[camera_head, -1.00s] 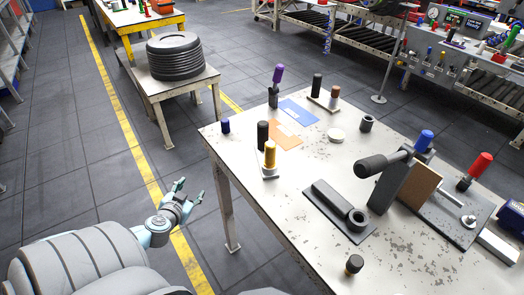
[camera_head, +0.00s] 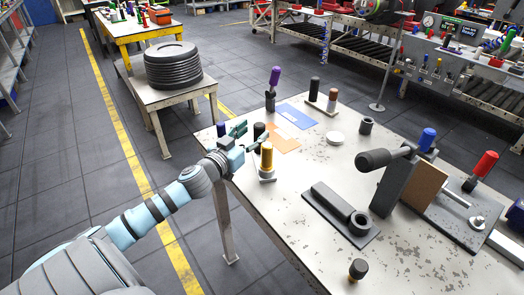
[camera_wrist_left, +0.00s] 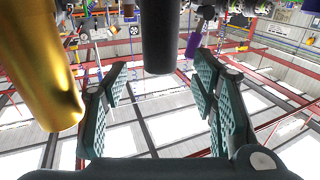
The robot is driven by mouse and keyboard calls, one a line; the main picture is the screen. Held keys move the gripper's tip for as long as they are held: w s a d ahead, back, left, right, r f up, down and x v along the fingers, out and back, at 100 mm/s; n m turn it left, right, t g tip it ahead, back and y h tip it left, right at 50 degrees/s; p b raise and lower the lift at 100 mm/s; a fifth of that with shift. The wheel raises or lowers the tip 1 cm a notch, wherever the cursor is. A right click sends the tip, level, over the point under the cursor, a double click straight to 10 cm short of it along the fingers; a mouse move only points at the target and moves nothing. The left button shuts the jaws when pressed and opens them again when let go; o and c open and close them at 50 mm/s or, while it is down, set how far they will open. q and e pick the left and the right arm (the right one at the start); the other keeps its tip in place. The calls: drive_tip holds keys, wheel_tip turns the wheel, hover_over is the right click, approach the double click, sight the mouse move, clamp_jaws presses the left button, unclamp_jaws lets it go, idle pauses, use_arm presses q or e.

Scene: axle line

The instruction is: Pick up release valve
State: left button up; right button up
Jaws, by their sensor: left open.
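My left gripper (camera_head: 251,135) is open at the near left edge of the table. A black cylinder (camera_head: 259,130) stands just beyond its fingers, partly hidden by them in the head view. In the left wrist view, the black cylinder (camera_wrist_left: 158,35) is ahead between the two open fingers (camera_wrist_left: 162,75), and nothing is gripped. A gold cylinder (camera_head: 267,156) on a small grey base stands close beside the gripper. It is large at the left of the wrist view (camera_wrist_left: 40,65). I cannot tell which part is the release valve. My right gripper is out of view.
A short purple-blue cylinder (camera_head: 221,129) stands near the table corner. A purple-topped part (camera_head: 274,77), orange mat (camera_head: 284,143) and blue mat (camera_head: 297,115) are beyond. A black lever fixture (camera_head: 390,185) and a grey bracket (camera_head: 340,213) occupy the right side.

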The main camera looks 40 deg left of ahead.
sight(256, 130)
use_arm(q)
drive_tip(key=w, duration=0.4)
drive_tip(key=shift+a+f, duration=0.15)
drive_tip(key=shift+f, duration=0.05)
drive_tip(key=shift+s, duration=0.15)
clamp_jaws()
